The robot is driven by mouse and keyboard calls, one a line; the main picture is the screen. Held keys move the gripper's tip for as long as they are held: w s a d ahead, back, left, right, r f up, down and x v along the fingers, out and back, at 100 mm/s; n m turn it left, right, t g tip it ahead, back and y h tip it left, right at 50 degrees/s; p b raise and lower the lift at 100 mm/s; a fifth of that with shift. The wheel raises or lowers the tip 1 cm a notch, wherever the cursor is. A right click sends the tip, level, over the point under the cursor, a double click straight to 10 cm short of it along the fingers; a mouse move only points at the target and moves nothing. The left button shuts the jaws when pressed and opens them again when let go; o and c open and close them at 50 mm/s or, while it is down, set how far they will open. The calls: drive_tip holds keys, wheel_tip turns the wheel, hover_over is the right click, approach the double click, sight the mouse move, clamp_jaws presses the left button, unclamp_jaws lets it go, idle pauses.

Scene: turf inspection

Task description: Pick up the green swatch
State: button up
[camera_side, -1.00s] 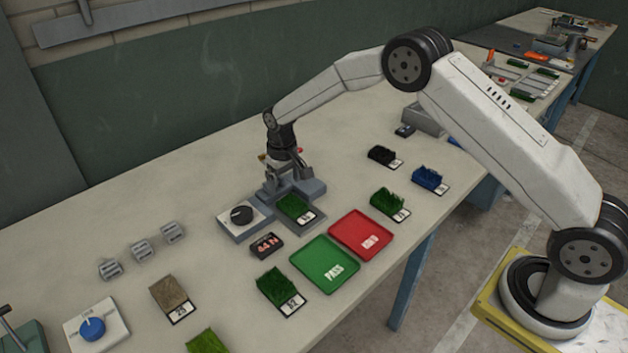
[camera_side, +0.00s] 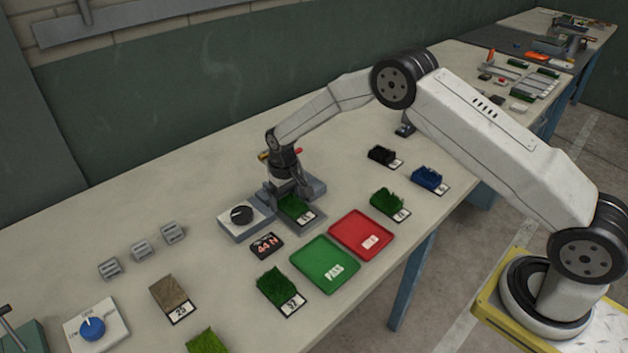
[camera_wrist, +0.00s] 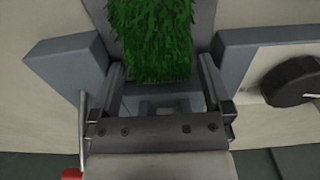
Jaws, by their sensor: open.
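A green turf swatch (camera_side: 293,207) with a white label lies on the grey test fixture (camera_side: 313,187). In the wrist view its grass (camera_wrist: 150,40) fills the top middle. My gripper (camera_side: 294,196) is low over this swatch, at its back end. In the wrist view the two jaws of my gripper (camera_wrist: 162,75) are spread apart, one on each side of the swatch's near end. I cannot tell whether they touch it. Other green swatches lie on the bench: one by the red tray (camera_side: 387,202), one left of the green tray (camera_side: 276,287), one at the front edge (camera_side: 207,342).
A green PASS tray (camera_side: 318,276) and a red tray (camera_side: 352,245) lie in front of the fixture. Black (camera_side: 381,154), blue (camera_side: 428,177) and brown (camera_side: 168,292) swatches lie around.

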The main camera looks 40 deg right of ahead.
sight(298, 206)
drive_tip(key=c, duration=1.1)
drive_tip(key=shift+r, duration=0.15)
drive_tip(key=shift+c, duration=0.2)
drive_tip(key=shift+r, duration=0.6)
drive_tip(key=s+r, duration=0.1)
drive_tip(key=r, duration=0.1)
drive_tip(key=s+r, duration=0.3)
drive_tip(key=r, duration=0.2)
drive_tip(key=shift+s+d, duration=0.1)
drive_tip(key=shift+s, duration=0.15)
drive_tip(key=s+r, duration=0.4)
drive_tip(key=s, duration=0.5)
drive_tip(key=shift+s+d+r, duration=0.2)
drive_tip(key=shift+d+r, duration=0.05)
drive_tip(key=shift+d, duration=0.05)
